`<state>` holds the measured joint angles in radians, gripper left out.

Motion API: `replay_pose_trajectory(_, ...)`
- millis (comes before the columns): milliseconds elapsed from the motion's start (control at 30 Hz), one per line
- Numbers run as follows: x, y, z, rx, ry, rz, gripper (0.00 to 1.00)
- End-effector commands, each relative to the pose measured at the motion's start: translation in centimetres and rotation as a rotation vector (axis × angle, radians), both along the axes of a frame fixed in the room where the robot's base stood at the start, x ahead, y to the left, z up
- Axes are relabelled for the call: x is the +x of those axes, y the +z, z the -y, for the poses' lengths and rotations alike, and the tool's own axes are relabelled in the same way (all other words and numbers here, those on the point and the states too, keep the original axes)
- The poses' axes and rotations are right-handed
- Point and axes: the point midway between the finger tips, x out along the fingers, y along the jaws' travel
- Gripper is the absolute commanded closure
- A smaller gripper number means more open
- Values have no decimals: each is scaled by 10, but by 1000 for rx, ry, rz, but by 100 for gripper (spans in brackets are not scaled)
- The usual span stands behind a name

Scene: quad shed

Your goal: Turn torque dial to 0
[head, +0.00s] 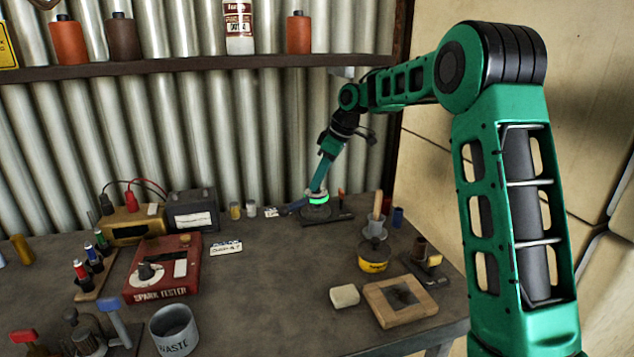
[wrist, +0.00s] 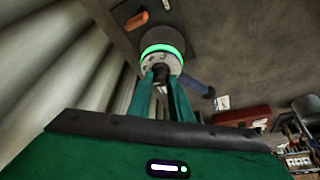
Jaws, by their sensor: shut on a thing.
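The torque dial (wrist: 161,62) is a pale, marked round face with a small dark knob at its middle. A glowing green ring runs around it on a dark round body. In the head view the green ring (head: 317,199) shows at the far back of the bench, on a dark round base. My gripper (wrist: 160,80) is shut on the dial's knob, with one green finger on each side. In the head view my gripper (head: 319,189) comes down onto it from above. The marks on the dial are too small to read.
A dark blue handle (wrist: 199,87) sticks out beside the dial. On the bench stand a red spark tester (head: 163,268), a waste bin (head: 174,330), a yellow tin (head: 374,257) and a wooden frame (head: 400,301). The bench middle is clear. A shelf (head: 200,68) runs above.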

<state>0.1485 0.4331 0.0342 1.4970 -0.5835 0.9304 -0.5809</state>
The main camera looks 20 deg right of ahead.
Motion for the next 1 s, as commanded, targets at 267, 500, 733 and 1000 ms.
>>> replay_pose_trajectory(267,5,3,3,1,192,10,100)
replay_pose_trajectory(500,6,3,3,0,292,10,100)
replay_pose_trajectory(733,6,3,4,-1,327,10,100)
replay_pose_trajectory(1000,6,3,4,-2,329,11,100)
